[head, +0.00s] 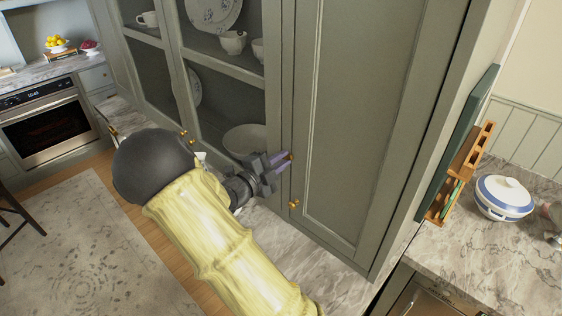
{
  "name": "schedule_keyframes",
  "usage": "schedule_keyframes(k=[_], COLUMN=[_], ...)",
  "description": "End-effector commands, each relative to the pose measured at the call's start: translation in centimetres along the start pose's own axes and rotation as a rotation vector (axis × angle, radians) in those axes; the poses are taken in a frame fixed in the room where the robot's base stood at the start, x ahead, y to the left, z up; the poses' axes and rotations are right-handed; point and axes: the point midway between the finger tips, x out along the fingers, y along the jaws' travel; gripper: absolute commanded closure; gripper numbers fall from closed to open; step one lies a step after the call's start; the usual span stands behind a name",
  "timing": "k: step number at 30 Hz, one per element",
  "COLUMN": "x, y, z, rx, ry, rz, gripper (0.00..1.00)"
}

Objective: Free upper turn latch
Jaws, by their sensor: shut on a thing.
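The upper turn latch (290,156) is a small brass piece at the left edge of the tall grey-green cabinet door (352,110). My gripper (284,160) is at this latch, with its purple-tinted fingers shut on it. The fingers cover part of the latch, so I cannot tell how far it is turned. A second brass latch (294,204) sits lower on the same door edge, apart from my gripper. The door looks closed against its frame.
Glass-fronted shelves left of the door hold a bowl (245,139), cups and plates. A marble counter (320,262) runs below. At the right are a green board, a wooden rack (466,172) and a lidded white pot (502,196). An oven (45,126) stands far left.

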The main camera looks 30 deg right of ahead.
Motion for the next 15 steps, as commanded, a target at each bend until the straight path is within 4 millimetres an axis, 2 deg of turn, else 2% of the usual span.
schedule_keyframes(k=[15], x=[-0.05], y=[-0.63], z=[0.1], rx=[-0.493], ry=[-0.003], rz=[0.003], gripper=[1.0])
